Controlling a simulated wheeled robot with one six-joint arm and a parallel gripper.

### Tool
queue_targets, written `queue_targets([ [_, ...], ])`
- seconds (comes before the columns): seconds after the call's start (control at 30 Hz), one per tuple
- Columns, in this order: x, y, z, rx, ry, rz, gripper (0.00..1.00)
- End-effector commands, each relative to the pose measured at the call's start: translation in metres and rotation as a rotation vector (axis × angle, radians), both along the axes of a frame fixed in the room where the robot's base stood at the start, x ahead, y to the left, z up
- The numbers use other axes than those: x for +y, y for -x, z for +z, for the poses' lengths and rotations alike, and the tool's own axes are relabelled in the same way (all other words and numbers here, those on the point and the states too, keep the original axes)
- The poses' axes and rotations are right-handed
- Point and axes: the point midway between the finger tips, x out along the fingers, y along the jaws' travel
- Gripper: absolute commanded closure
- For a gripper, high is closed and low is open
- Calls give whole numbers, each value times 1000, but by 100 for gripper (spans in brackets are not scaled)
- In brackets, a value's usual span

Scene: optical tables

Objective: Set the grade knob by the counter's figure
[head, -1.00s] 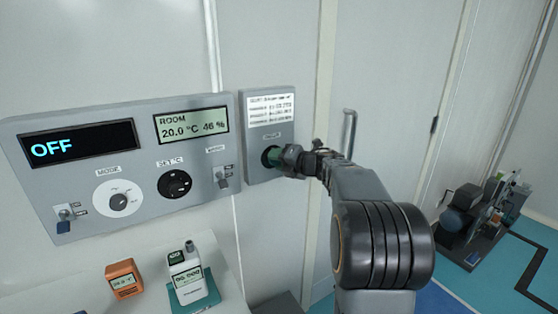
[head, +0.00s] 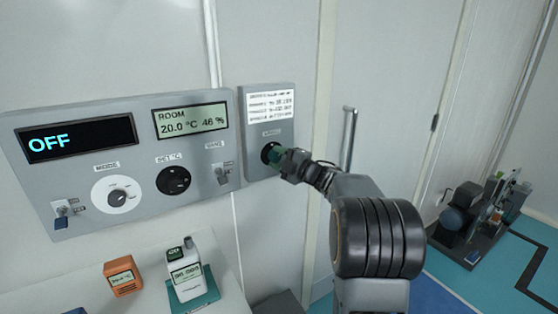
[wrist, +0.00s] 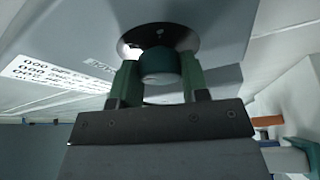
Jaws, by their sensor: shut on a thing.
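The grade knob (wrist: 160,65) is a dark round knob on a dark dial at the lower part of a grey box (head: 255,167) on the wall. My gripper (wrist: 157,80) is at the knob, with one green finger on each side of it, shut on it. In the head view my gripper (head: 283,158) hides most of the knob, so its pointer cannot be read. A white counter (head: 187,274) with a small screen stands on a teal mat below the panel; its figure is too small to read surely. A printed card (head: 271,106) is above the knob.
A grey wall panel (head: 80,188) to the left has a display reading OFF, a room display reading 20.0 °C 46 %, a mode knob, a set knob and switches. An orange device (head: 122,276) stands left of the counter. A vertical handle (head: 348,138) is right of the box.

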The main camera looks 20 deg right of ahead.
Motion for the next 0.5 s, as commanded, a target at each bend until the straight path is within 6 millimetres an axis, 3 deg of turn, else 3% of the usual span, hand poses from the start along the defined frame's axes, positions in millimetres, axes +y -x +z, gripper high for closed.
queue_targets([
  [0.5, 0, 0, -1, 19, -153, -1, 82],
])
